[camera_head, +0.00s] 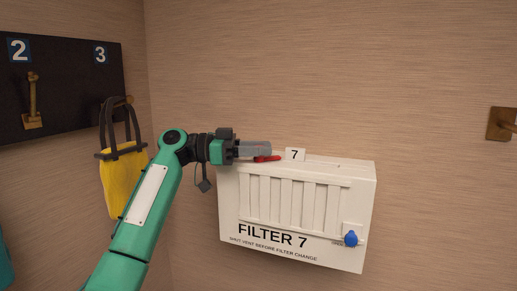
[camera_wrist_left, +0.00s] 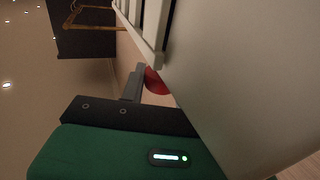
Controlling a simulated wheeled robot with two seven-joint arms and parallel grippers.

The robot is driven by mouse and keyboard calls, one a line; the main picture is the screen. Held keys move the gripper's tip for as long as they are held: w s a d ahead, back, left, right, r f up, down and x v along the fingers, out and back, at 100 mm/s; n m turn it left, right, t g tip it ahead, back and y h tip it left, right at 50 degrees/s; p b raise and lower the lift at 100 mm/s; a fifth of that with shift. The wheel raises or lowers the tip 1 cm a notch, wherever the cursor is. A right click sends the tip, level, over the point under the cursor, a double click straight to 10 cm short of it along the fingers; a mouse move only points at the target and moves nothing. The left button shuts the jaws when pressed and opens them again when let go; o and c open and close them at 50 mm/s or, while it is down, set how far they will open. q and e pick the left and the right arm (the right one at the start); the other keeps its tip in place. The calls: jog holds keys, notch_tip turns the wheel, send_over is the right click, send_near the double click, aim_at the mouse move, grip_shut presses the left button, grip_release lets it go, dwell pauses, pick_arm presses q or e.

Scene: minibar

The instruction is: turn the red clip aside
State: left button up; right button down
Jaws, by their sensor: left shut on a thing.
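The red clip (camera_head: 266,158) sits at the top left edge of the white filter box (camera_head: 297,238), just left of the small "7" tag. My left gripper (camera_head: 258,149) reaches in from the left along the top of the box, with its fingers at the clip. It is shut on the clip; the fingers hide part of it. In the left wrist view the red clip (camera_wrist_left: 155,82) shows as a rounded piece between the box edge and the grey finger. My right gripper is in neither view.
The box has a slatted vent and a blue knob (camera_head: 351,238) at lower right. A yellow bag (camera_head: 123,180) hangs at left below a dark hook board (camera_head: 60,85) numbered 2 and 3. A brass fitting (camera_head: 502,124) is on the right wall.

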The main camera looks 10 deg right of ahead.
pick_arm(q)
jog(key=o, duration=1)
jog(key=shift+c, duration=0.2)
jog(key=shift+w+a+f, duration=0.1)
jog(key=shift+a, duration=0.2)
jog(key=b+v, duration=0.6)
jog(key=v, duration=0.7)
jog(key=shift+a, duration=0.1)
